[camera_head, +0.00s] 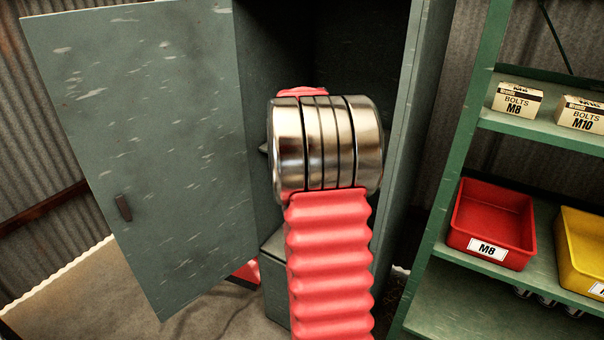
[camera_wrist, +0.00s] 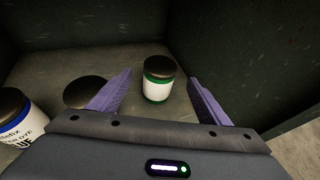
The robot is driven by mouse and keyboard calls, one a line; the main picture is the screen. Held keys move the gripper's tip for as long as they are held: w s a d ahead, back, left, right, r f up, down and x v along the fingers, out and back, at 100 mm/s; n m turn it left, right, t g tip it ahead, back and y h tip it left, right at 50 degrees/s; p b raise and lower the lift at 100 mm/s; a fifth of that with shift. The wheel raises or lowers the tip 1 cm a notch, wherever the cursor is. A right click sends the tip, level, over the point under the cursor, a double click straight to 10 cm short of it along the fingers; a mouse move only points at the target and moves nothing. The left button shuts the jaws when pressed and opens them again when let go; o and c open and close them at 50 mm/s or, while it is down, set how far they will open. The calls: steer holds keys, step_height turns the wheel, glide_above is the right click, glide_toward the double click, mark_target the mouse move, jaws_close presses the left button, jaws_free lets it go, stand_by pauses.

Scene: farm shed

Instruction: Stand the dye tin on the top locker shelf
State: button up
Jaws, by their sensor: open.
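In the wrist view my gripper (camera_wrist: 160,78) is open, with its two purple fingers spread. A tin with a dark lid, green bands and a white label (camera_wrist: 156,88) stands upright between and beyond them, with no contact visible. A similar tin with a blue band (camera_wrist: 18,126) is at the left edge; its partly cut label reads "DYE". Both are on a grey-green surface between dark walls. In the head view the open locker (camera_head: 398,130) stands ahead. My arm hides most of its inside, the gripper and the tins. I cannot tell which shelf the tins are on.
A dark round shape (camera_wrist: 86,92) lies left of the green-banded tin, close to my left finger. The locker door (camera_head: 150,150) is swung open to the left. A green rack (camera_head: 460,190) stands at the right with a red bin (camera_head: 493,222), yellow bin (camera_head: 585,250) and bolt boxes (camera_head: 517,98).

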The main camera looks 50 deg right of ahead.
steer(key=w+a+m+t+y, duration=0.2)
steer(key=a+m+t+y, duration=0.45)
steer(key=a, duration=2.45)
steer(key=s+a+f+m+y, duration=0.1)
steer(key=s+a+m+y, duration=0.1)
steer(key=a, duration=0.7)
steer(key=s+a+f+m+t+y, duration=0.1)
steer(key=s+a+m, duration=0.3)
steer(key=a, duration=0.6)
steer(key=s+a+f+m+t+y, duration=0.1)
steer(key=s+a+f+m+y, duration=0.2)
steer(key=a, duration=0.7)
steer(key=shift+s+a+f, duration=0.15)
steer(key=shift+s, duration=0.3)
steer(key=shift+y, duration=0.25)
steer(key=shift+c, duration=0.7)
